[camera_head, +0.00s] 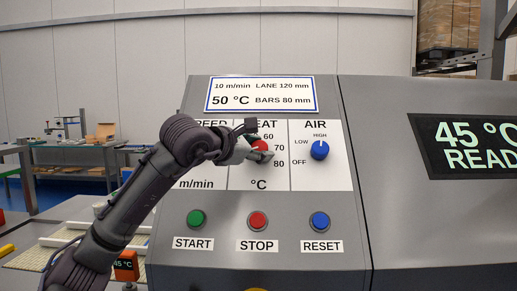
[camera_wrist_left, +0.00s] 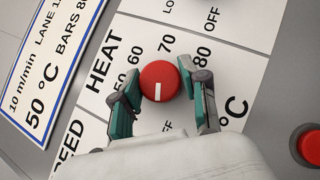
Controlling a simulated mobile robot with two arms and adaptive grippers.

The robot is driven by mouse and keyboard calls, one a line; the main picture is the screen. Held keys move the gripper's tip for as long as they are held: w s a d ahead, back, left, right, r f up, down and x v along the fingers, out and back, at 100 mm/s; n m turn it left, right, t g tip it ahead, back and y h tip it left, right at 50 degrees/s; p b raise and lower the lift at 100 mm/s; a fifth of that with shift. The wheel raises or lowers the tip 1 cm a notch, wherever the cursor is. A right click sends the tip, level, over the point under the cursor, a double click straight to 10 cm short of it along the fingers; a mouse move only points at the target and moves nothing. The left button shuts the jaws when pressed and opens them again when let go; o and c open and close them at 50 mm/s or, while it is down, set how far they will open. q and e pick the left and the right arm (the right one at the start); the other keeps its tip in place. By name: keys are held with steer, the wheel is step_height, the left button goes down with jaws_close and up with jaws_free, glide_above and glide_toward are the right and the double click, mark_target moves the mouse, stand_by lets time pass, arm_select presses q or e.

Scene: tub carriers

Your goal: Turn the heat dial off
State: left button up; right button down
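The red heat dial (camera_wrist_left: 159,82) sits on the white HEAT panel, between my left gripper's fingers in the left wrist view. Its white mark points down in that picture, towards the partly hidden OFF label (camera_wrist_left: 168,127) and away from 60, 70 and 80. My left gripper (camera_wrist_left: 160,78) has one teal finger on each side of the dial, and both look to touch its rim. In the head view my left gripper (camera_head: 262,150) reaches the panel from the left and partly covers the heat dial (camera_head: 260,145). My right gripper is not in view.
The blue AIR dial (camera_head: 319,150) is to the right. Below are the green START (camera_head: 196,219), red STOP (camera_head: 257,221) and blue RESET (camera_head: 319,221) buttons. A sign (camera_head: 260,94) reads 50 °C. A display (camera_head: 475,145) shows 45 °C. The SPEED section is largely behind my arm.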

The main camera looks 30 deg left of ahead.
arm_select(q)
steer(key=o, duration=0.3)
steer(key=v, duration=1.2)
steer(key=shift+s, duration=0.1)
